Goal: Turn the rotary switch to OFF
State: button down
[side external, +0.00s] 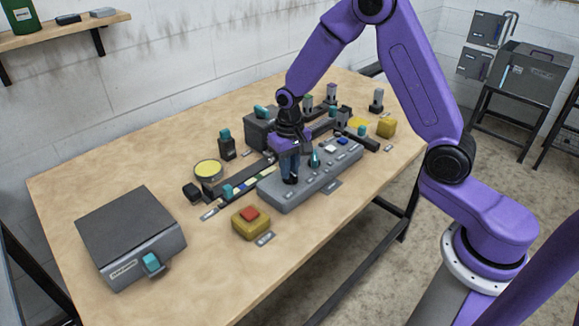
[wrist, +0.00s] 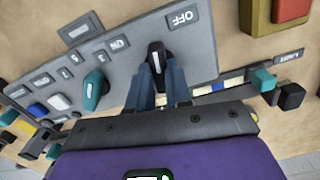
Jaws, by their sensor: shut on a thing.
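The grey control panel (side external: 312,175) lies on the table; it also fills the upper left of the wrist view (wrist: 125,55). Near one end is a black rotary knob (wrist: 157,56) with a white mark. The OFF label (wrist: 183,17) is beside it, up and to the right in the wrist view. My gripper (wrist: 158,72) points down over the panel, its two blue fingers shut on the black knob. In the side view my gripper (side external: 290,172) stands at the panel's near-left end and largely hides the knob.
On the panel are a teal knob (wrist: 95,90), a white button (wrist: 59,101) and a blue button (wrist: 38,110). A yellow box with a red button (side external: 250,221) stands close to the panel. A dark slide track (side external: 235,187) runs behind it. A grey box (side external: 130,240) stands left.

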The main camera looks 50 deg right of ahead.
jog(key=m, duration=0.6)
jog(key=shift+m, duration=0.4)
dwell(0.4)
jog(key=c, duration=1)
grip_release()
jog(key=shift+c, duration=0.2)
jog(key=shift+r, duration=0.1)
notch_tip(320, 180, up, 17)
jog(key=shift+r, duration=0.15)
